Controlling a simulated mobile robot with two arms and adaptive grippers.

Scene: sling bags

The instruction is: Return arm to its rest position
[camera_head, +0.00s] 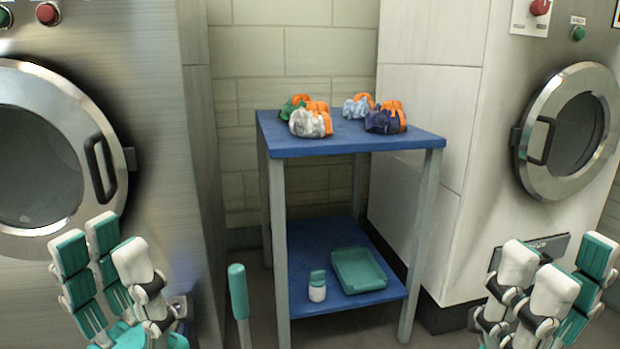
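My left gripper (106,262) is at the lower left, in front of the steel machine. Its teal and white fingers point up and stand apart, with nothing between them. My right gripper (553,275) is at the lower right, fingers pointing up, with nothing seen held; the fingers overlap in the view but their tips are apart. Both grippers are well away from the sling bags on the blue table top (340,148). The bags are a white one (308,123), a green one (291,107), a light blue one (356,108) and a dark blue one (380,121), each with orange parts.
The table's lower shelf (320,301) holds a teal tray (358,270) and a small white and teal container (317,287). A teal handle (239,292) stands left of the table. Machines with round doors flank it, left (112,135) and right (604,130).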

